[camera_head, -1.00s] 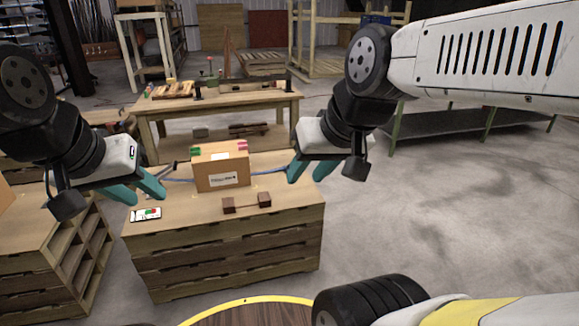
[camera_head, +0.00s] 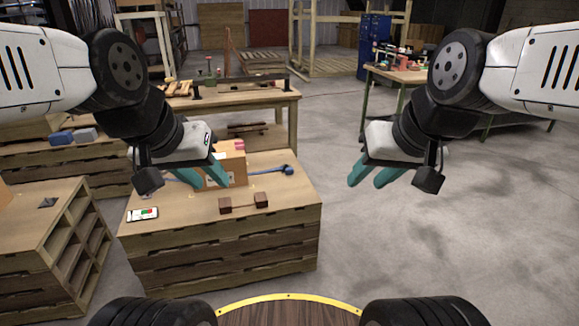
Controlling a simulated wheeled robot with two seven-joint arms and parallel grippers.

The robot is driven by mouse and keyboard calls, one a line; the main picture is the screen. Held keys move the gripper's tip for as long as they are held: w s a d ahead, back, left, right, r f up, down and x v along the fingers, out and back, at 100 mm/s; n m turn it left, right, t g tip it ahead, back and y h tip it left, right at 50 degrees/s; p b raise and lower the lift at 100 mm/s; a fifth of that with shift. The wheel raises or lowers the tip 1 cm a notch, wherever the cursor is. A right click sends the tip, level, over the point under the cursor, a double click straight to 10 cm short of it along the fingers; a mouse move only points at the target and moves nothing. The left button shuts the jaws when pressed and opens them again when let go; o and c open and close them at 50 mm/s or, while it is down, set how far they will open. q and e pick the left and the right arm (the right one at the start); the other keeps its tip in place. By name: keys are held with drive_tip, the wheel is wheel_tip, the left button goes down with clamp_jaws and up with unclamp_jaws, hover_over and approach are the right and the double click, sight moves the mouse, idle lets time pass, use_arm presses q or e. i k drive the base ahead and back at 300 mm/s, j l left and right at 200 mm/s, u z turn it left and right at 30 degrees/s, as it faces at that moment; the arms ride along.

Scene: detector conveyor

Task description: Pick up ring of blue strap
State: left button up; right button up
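A blue strap lies on the wooden pallet table (camera_head: 290,215). Its ring-like end (camera_head: 287,169) rests at the table's right back corner, right of the cardboard box (camera_head: 240,172). Another blue stretch (camera_head: 184,175) shows left of the box, partly behind my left gripper. My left gripper (camera_head: 213,184) is in front of the box in the picture, its teal fingers apart with nothing seen between them. My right gripper (camera_head: 362,184) is to the right of the table over the floor, its fingers apart and empty. The strap behind the box is hidden.
A shelf unit (camera_head: 70,235) stands at left, a workbench (camera_head: 245,100) behind, a green-legged bench (camera_head: 402,76) at back right. The floor at right is clear.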

sight(290, 170)
drive_tip(key=i+l+u, duration=0.45)
drive_tip(key=i+l, duration=0.25)
drive_tip(key=i, duration=0.4)
drive_tip(key=i+l+u, duration=0.45)
drive_tip(key=i+l, duration=0.5)
drive_tip(key=l, duration=0.15)
